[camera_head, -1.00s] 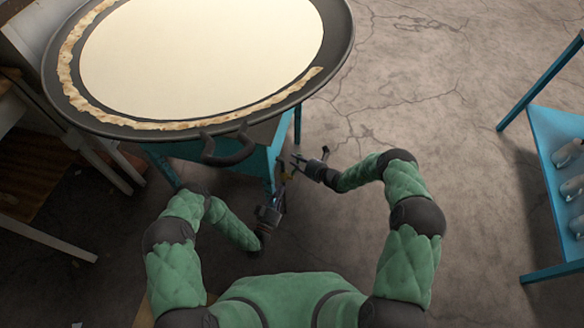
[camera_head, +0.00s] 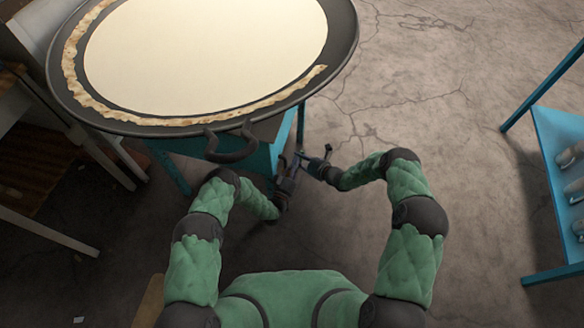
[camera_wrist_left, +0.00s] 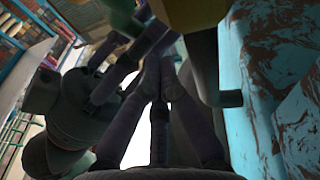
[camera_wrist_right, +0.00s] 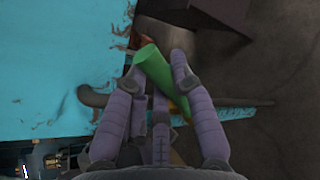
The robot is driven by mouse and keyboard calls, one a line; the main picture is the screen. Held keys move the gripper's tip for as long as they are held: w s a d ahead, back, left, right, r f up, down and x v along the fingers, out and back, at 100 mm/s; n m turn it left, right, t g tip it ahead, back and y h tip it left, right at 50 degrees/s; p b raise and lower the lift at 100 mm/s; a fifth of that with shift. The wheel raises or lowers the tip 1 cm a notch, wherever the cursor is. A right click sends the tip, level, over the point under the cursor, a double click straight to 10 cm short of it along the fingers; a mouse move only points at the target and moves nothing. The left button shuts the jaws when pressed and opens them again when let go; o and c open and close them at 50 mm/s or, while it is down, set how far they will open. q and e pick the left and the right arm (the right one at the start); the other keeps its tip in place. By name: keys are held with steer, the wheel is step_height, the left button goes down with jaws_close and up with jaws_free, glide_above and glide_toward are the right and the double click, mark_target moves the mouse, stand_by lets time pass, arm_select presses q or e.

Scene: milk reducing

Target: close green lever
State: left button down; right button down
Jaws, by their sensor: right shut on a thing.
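The green lever (camera_wrist_right: 160,72) is in the right wrist view, tilted, between the fingers of my right gripper (camera_wrist_right: 153,68). The right gripper is shut on it. In the head view my right gripper (camera_head: 308,158) is low beside the table's near corner, and the lever cannot be made out there. My left gripper (camera_head: 297,163) is right beside it, close to touching. In the left wrist view the left fingers (camera_wrist_left: 160,62) come together at the tips with nothing clearly held between them. A yellow part (camera_wrist_left: 196,12) shows just above them.
A large round pan (camera_head: 340,60) with pale batter sits on the blue table (camera_head: 268,155), its handle (camera_head: 232,158) overhanging above my left arm. A blue shelf (camera_head: 550,140) stands far right. The cracked floor (camera_head: 450,120) between is clear. Wooden furniture (camera_head: 40,235) stands left.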

arm_select(q)
steer(key=shift+w+d+f, duration=0.15)
steer(key=shift+w+f, duration=0.05)
steer(key=shift+f, duration=0.05)
steer(key=shift+w, duration=0.1)
